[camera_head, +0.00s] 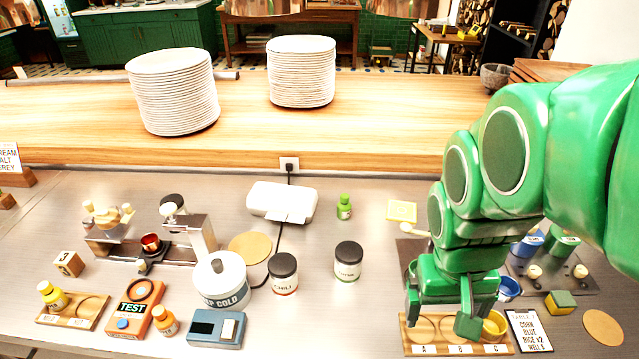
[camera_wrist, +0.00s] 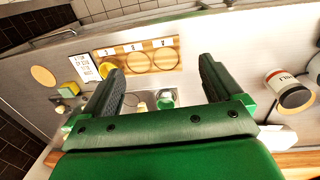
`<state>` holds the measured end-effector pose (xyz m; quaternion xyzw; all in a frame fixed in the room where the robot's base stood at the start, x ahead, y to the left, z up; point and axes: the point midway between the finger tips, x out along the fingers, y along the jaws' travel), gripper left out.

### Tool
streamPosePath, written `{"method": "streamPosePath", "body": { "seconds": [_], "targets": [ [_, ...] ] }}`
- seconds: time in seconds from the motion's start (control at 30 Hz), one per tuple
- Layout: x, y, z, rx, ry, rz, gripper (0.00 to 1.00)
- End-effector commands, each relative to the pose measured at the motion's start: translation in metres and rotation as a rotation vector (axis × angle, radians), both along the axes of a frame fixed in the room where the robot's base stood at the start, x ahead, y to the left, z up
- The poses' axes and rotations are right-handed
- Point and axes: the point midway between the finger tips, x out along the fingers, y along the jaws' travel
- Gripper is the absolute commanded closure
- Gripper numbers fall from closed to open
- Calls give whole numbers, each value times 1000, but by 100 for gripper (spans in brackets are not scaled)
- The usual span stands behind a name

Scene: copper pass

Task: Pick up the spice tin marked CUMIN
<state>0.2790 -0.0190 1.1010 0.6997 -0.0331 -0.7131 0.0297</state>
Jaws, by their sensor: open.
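Two white spice tins with black lids stand upright on the counter in the head view. The right one (camera_head: 348,262) has a small label that seems to read CUMIN, but it is hard to make out. The left one, the CHILI tin (camera_head: 283,274), has a red band. My gripper (camera_head: 440,318) is open and empty, to the right of both tins, pointing down over the wooden A-B-C tray (camera_head: 408,340). In the wrist view, my open gripper (camera_wrist: 160,75) has no tin between its fingers. A red-banded tin (camera_wrist: 291,92) stands at the right there, apart from the fingers.
A white COLD pot (camera_head: 221,282) stands left of the tins, and a blue-grey scale-like device (camera_head: 215,329) in front. A white box (camera_head: 282,201) with a dark cable and a green bottle (camera_head: 344,207) are behind. A yellow bowl (camera_head: 494,325) sits in the tray. Plate stacks (camera_head: 174,92) stand on the ledge.

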Motion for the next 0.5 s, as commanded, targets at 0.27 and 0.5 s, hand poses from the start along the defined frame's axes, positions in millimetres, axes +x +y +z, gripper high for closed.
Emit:
{"method": "streamPosePath", "body": {
  "seconds": [0.27,0.5],
  "targets": [
    [128,-8,5,-117,-247,72,7],
    [236,17,17,-153,-479,179,7]
  ]
}}
